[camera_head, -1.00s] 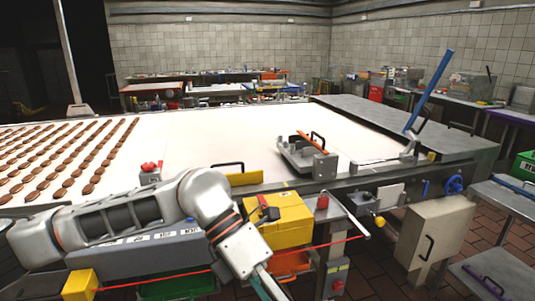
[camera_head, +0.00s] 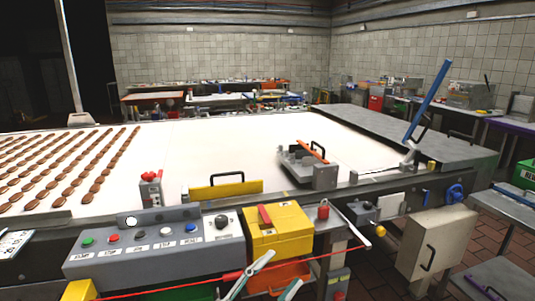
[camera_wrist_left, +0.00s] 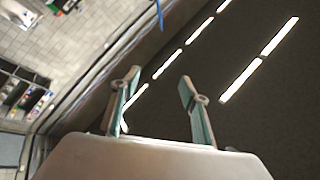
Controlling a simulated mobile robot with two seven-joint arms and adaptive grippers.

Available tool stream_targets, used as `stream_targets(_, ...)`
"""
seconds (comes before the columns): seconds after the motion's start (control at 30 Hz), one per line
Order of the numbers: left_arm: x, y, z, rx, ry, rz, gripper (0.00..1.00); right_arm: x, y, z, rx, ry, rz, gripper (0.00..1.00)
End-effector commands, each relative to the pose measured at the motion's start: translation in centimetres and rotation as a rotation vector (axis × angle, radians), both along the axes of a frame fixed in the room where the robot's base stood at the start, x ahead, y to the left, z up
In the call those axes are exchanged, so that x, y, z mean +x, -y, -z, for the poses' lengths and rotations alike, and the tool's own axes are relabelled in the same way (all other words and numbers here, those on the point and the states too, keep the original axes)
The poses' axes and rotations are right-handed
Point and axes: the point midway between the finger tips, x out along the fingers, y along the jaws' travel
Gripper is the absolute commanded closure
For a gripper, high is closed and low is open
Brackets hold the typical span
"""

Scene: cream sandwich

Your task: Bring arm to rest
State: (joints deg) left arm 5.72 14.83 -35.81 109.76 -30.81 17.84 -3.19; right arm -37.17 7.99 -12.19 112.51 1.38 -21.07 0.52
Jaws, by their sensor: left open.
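My left gripper (camera_head: 281,271) shows at the bottom middle of the head view, in front of the control panel and yellow box. Its two greenish-grey fingers are spread apart with nothing between them. In the left wrist view the gripper (camera_wrist_left: 160,78) is also open and empty, its fingers pointing up the picture towards the dark ceiling with bright strip lights. My left arm is mostly out of the head view. My right gripper is not in view.
A grey control panel (camera_head: 155,246) with coloured buttons and a yellow box (camera_head: 278,229) are mounted along the front of the white conveyor (camera_head: 225,150). Rows of brown pieces (camera_head: 70,165) lie on the conveyor at left. A blue lever (camera_head: 428,98) stands up at right.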

Motion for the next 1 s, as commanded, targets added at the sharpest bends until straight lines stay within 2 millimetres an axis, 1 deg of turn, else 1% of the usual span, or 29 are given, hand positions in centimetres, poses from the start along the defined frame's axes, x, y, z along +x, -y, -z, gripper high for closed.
stream_targets(0.03,0.5,-1.8,3.1,-0.017,-0.109,-0.061,0.55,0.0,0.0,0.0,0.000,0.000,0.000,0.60)
stream_targets(0.07,0.8,-2.8,4.9,-0.024,-0.171,-0.096,0.55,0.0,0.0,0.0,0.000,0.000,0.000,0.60)
stream_targets(0.1,1.0,-4.3,7.2,-0.033,-0.249,-0.141,0.55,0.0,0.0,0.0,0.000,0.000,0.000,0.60)
stream_targets(0.13,1.0,-5.4,9.1,-0.037,-0.309,-0.174,0.55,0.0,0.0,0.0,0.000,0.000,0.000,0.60)
stream_targets(0.17,0.9,-6.4,10.9,-0.040,-0.366,-0.204,0.55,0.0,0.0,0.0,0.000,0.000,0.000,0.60)
stream_targets(0.2,0.6,-7.8,13.2,-0.044,-0.439,-0.244,0.55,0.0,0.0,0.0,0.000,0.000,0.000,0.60)
stream_targets(0.27,-0.3,-9.8,16.8,-0.048,-0.548,-0.300,0.55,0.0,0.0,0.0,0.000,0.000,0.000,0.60)
stream_targets(0.3,-1.1,-11.1,19.1,-0.050,-0.619,-0.335,0.55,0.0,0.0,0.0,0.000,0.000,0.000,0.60)
stream_targets(0.37,-2.6,-13.0,22.5,-0.047,-0.721,-0.386,0.55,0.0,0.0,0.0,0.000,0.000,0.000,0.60)
stream_targets(0.4,-3.7,-14.2,24.7,-0.046,-0.788,-0.418,0.55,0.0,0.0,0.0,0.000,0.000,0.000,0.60)
stream_targets(0.47,-5.7,-15.9,27.8,-0.042,-0.884,-0.464,0.55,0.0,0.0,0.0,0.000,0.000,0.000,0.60)
stream_targets(0.5,-7.1,-17.0,29.7,-0.037,-0.943,-0.492,0.55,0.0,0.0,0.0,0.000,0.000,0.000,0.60)
stream_targets(0.53,-8.2,-17.7,31.0,-0.035,-0.986,-0.510,0.55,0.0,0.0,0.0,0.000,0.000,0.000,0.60)
stream_targets(0.6,-10.5,-19.2,33.5,-0.028,-1.070,-0.547,0.55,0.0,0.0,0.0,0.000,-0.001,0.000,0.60)
stream_targets(0.7,-13.3,-20.8,36.0,-0.022,-1.162,-0.586,0.55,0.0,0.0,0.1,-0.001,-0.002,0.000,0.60)
stream_targets(0.73,-13.9,-21.1,36.5,-0.020,-1.181,-0.595,0.55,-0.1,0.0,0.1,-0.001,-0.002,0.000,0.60)
stream_targets(0.83,-15.3,-21.8,37.6,-0.016,-1.224,-0.613,0.55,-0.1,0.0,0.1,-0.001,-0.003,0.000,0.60)
stream_targets(1.0,-15.7,-22.1,38.0,-0.013,-1.237,-0.619,0.55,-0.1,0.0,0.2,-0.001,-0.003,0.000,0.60)
